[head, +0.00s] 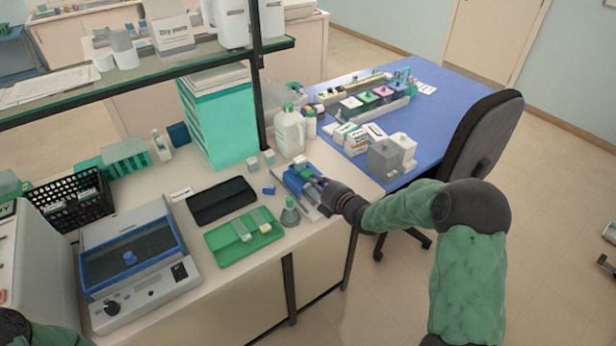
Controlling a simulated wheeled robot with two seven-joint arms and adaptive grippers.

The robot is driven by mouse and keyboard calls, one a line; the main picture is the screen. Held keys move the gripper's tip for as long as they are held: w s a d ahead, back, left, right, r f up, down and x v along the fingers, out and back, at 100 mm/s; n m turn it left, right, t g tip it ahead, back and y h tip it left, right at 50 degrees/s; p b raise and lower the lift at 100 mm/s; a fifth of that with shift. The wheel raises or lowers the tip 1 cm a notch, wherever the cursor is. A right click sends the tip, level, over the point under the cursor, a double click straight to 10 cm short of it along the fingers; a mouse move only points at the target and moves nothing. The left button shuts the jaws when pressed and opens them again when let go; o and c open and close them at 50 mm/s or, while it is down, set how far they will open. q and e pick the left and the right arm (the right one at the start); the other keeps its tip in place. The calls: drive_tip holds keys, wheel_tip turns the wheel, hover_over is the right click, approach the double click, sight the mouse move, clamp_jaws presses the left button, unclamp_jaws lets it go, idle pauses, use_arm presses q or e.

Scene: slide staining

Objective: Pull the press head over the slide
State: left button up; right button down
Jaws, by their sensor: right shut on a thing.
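The press is a small blue and white device (292,192) near the right end of the bench. My right gripper (322,184) reaches it from the right, its dark fingers shut on the blue press head (309,172). The fingers hide part of the press head. The slide under or beside the press head is too small or hidden to make out. Of my left arm only a dark joint and green sleeve show in the bottom left corner; its gripper is out of view.
White bottles (288,133) stand behind the press. The bench's front edge is close below it.

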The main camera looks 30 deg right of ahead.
drive_tip(key=v, duration=0.3)
drive_tip(key=shift+s+f, duration=0.3)
drive_tip(key=shift+f, duration=0.15)
drive_tip(key=c, duration=1.4)
unclamp_jaws()
drive_tip(key=shift+o, duration=0.9)
drive_tip(key=shift+s, duration=0.2)
drive_tip(key=v, duration=1.2)
